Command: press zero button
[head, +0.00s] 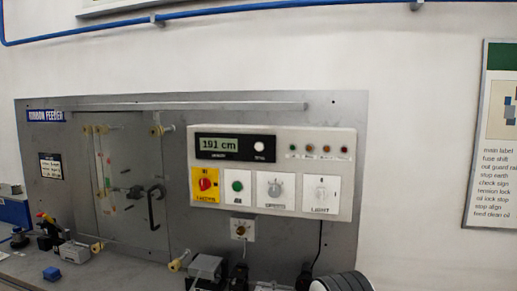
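A white control box (340,150) is mounted on a grey metal panel. Its black display strip (220,157) has a green screen (219,144) reading "191 cm". A small round white button (259,146) sits to the right of the screen on this strip. The small label under the button is too blurred to read surely. Nothing covers or touches the button. Neither of my grippers can be made out in the head view.
Below the display are a red knob on yellow (205,184), a green button (237,187), a grey dial (275,188) and a light switch (320,191). Small lamps (326,149) sit upper right. A door handle (154,205) juts out left. Several items line the bench below.

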